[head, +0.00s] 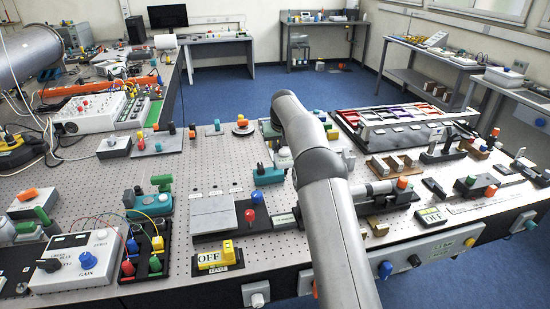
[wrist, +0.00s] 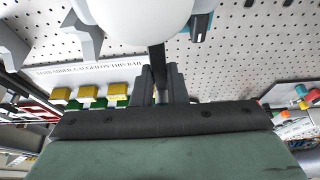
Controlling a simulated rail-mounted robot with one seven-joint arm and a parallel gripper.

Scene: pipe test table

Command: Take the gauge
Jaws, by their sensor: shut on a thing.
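In the wrist view my gripper (wrist: 161,84) has its two dark grey fingers close together around a thin black stem (wrist: 157,58). The stem runs up to a large rounded white body (wrist: 140,18), cut off by the top edge; I take this to be the gauge, seen from behind or the side. Its dial face is not visible. In the head view my arm covers the gripper. A small white rounded part (head: 284,158) shows just left of my arm, but I cannot tell whether it is the gauge.
A white strip (wrist: 95,72) with printed wording about a gauge and a rail lies on the perforated board. Several yellow blocks (wrist: 90,91) stand beside it. A grey bracket (wrist: 84,35) is close left of the white body. A teal block (head: 268,175) stands near my arm.

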